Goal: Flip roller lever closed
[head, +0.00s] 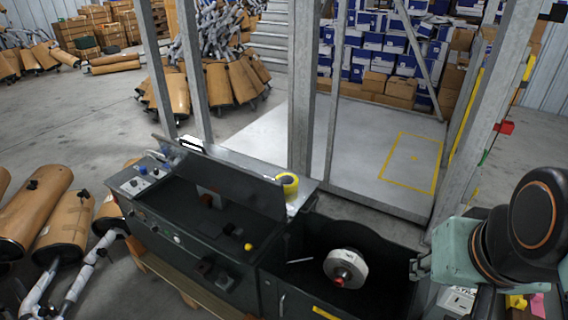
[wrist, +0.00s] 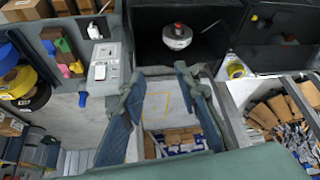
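A dark machine (head: 190,215) stands at the front centre of the head view. Its right bay holds a white roll with a red hub (head: 341,269); the roll also shows at the top of the wrist view (wrist: 178,38). A yellow-knobbed part (head: 248,246) sits on the machine left of the bay. I cannot tell for sure which part is the roller lever. My gripper (head: 414,268) is right of the bay, apart from the roll. In the wrist view my gripper (wrist: 160,80) is open and empty, its blue-padded fingers spread below the bay.
A raised dark panel (head: 235,180) spans the machine's back. A yellow tape roll (head: 288,183) sits behind it. Metal frame posts (head: 301,100) stand behind the machine. Brown mufflers (head: 65,225) lie at left. A control panel (wrist: 105,65) is left of the bay in the wrist view.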

